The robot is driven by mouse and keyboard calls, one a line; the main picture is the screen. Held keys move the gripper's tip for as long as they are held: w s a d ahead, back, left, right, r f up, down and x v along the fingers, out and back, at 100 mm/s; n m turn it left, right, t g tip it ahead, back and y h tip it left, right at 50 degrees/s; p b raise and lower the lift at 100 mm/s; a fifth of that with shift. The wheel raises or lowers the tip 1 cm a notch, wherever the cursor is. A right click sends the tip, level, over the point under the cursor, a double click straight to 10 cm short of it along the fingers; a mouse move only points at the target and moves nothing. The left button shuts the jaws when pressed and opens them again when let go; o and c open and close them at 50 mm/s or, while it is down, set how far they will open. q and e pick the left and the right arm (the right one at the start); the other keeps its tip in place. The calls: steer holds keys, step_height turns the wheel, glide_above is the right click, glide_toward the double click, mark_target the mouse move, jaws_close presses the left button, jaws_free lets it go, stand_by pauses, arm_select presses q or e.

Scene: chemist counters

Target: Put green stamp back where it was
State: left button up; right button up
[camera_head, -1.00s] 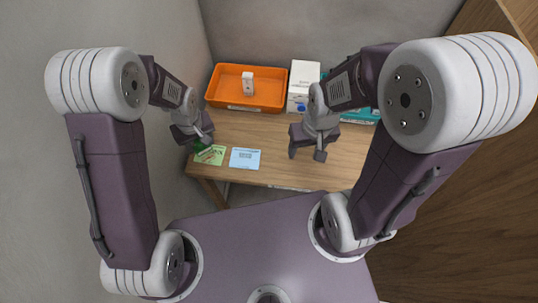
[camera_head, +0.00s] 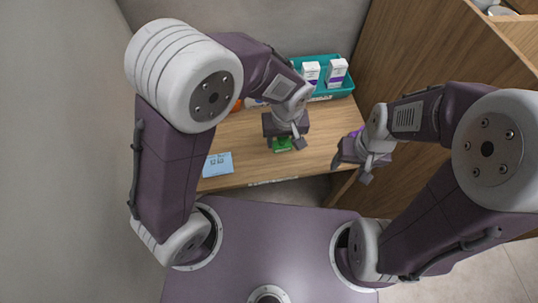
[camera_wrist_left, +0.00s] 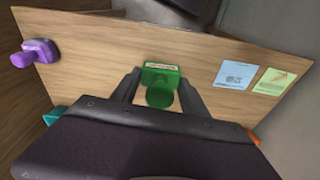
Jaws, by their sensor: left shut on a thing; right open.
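My left gripper (camera_head: 285,140) is shut on the green stamp (camera_head: 283,144), at the middle front part of the wooden counter. In the left wrist view the green stamp (camera_wrist_left: 160,85) sits between the two fingers, its round handle toward the camera. I cannot tell whether its base touches the counter. A purple stamp (camera_wrist_left: 35,53) stands on the counter, well apart from the green one; in the head view a bit of it (camera_head: 356,131) shows behind my right arm. My right gripper (camera_head: 352,168) is open and empty at the counter's right front.
A blue card (camera_head: 217,165) lies left of the green stamp; a green card (camera_wrist_left: 275,82) lies beyond it. A teal tray (camera_head: 330,90) with white boxes stands at the back. An orange tray (camera_head: 237,105) is mostly hidden by my left arm. A wooden wall (camera_head: 400,60) bounds the right.

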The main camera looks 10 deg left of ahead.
arm_select(q)
steer(key=shift+s+d, duration=0.4)
steer(key=shift+d, duration=0.15)
steer(key=w+a+f, duration=0.1)
steer(key=a+f, duration=0.1)
steer(key=a, duration=0.1)
steer(key=w+a+f, duration=0.1)
steer(key=a+f, duration=0.1)
steer(key=a, duration=0.2)
steer(key=w+a+f, duration=0.1)
steer(key=a+f, duration=0.2)
steer(key=a, duration=0.1)
steer(key=shift+a+p, duration=0.25)
steer(key=shift+p, duration=0.15)
step_height(320, 180, down, 4)
steer(key=shift+s+b, duration=0.1)
steer(key=shift+b, duration=0.55)
steer(key=shift+f, duration=0.15)
steer(key=o, duration=1)
steer(key=shift+o, duration=0.2)
